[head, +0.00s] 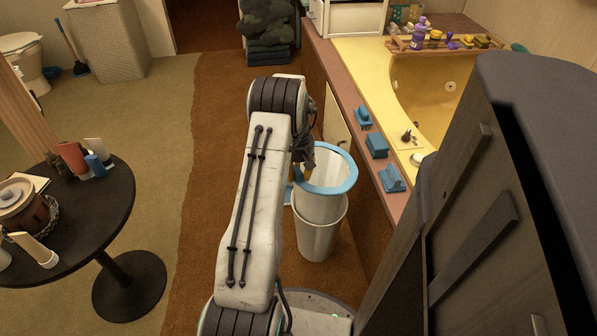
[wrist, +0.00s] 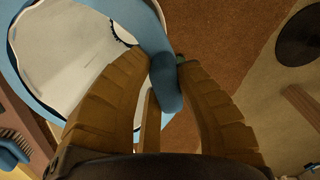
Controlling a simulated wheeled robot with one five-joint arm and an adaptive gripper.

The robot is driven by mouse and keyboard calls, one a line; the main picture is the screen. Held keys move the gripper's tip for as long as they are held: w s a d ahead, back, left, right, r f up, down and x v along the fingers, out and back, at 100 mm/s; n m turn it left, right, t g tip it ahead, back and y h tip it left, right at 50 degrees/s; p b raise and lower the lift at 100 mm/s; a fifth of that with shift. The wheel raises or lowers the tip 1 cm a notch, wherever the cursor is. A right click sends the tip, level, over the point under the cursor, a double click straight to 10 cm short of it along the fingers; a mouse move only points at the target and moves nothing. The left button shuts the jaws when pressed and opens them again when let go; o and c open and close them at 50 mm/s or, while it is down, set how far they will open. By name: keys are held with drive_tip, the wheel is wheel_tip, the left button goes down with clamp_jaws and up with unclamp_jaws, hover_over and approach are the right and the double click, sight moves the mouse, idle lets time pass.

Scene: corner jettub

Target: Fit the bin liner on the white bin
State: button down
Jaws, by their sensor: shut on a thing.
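The bin liner is a white tub with a blue rim (head: 353,174). It stands above and partly within the mouth of the white bin (head: 319,242), upright or nearly so; how deep it sits is unclear. My gripper (head: 304,174) is at the left side of the rim, partly hidden by my arm. In the wrist view my gripper (wrist: 165,70) is shut on a blue tab of the bin liner (wrist: 165,90), with a brown finger on each side. The liner's pale inside shows at the left there. The white bin is not clearly visible in the wrist view.
The yellow tub (head: 435,85) and its brown ledge, with several blue objects (head: 377,146), stand close right of the bin. A dark cabinet (head: 500,190) fills the right. A round black table (head: 95,205) stands left. The brown floor strip (head: 212,150) left of my arm is clear.

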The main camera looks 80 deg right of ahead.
drive_tip(key=shift+f+b, duration=4.55)
drive_tip(key=shift+f, duration=2.7)
drive_tip(key=c, duration=0.9)
unclamp_jaws()
drive_tip(key=shift+c, duration=0.2)
wheel_tip(320, 180, up, 12)
drive_tip(key=shift+r, duration=0.1)
